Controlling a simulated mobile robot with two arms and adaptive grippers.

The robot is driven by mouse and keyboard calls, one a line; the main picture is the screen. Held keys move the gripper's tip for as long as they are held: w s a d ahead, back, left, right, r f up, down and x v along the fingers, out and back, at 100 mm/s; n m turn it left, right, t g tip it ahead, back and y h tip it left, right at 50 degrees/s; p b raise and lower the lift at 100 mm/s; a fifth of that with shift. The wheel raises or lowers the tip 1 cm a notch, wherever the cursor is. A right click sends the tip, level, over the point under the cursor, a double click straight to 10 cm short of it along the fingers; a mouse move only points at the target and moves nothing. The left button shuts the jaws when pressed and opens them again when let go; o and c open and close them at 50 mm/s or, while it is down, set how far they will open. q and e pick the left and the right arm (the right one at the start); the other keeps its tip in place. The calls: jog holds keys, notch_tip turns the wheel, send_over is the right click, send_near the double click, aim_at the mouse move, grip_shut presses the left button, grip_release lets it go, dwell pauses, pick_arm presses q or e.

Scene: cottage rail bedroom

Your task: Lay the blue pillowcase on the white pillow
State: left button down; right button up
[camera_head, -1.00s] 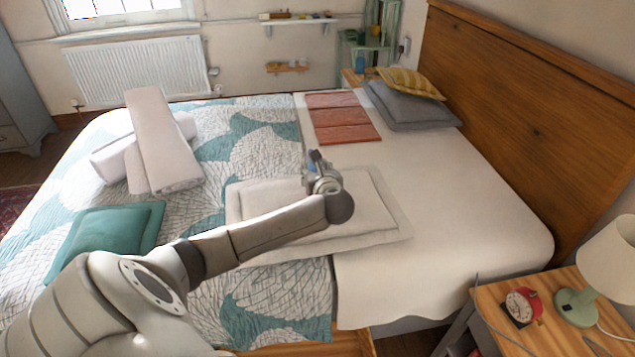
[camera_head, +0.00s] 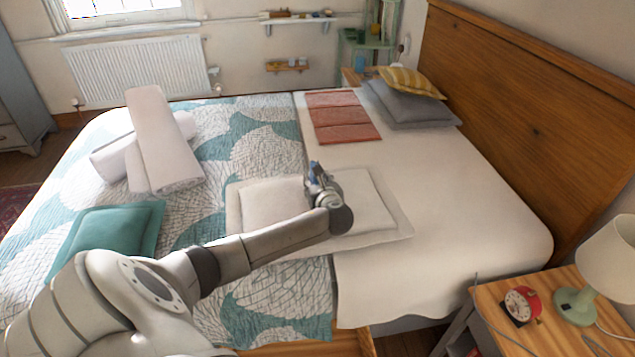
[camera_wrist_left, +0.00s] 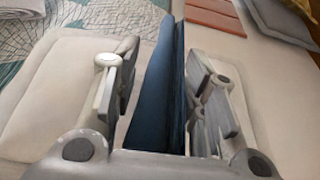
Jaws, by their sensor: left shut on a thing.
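The white pillow (camera_head: 370,205) lies flat near the middle of the bed, partly hidden by my left arm. It also fills much of the left wrist view (camera_wrist_left: 55,85). My left gripper (camera_head: 316,172) is over the pillow in the head view. In the left wrist view, its two fingers (camera_wrist_left: 160,95) are shut on the dark blue pillowcase (camera_wrist_left: 158,85), which shows as a narrow folded strip between them. Only a small blue bit shows at the gripper in the head view. I cannot tell whether the cloth touches the pillow. My right gripper is not in view.
Folded red cloths (camera_head: 340,117) lie beyond the pillow, near grey pillows (camera_head: 408,104) and a yellow cushion (camera_head: 412,82). A teal cushion (camera_head: 115,228) and white rolls (camera_head: 160,140) lie to the left. A nightstand (camera_head: 490,320) holds a clock and lamp.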

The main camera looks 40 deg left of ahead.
pick_arm(q)
jog(key=c, duration=0.9)
grip_release()
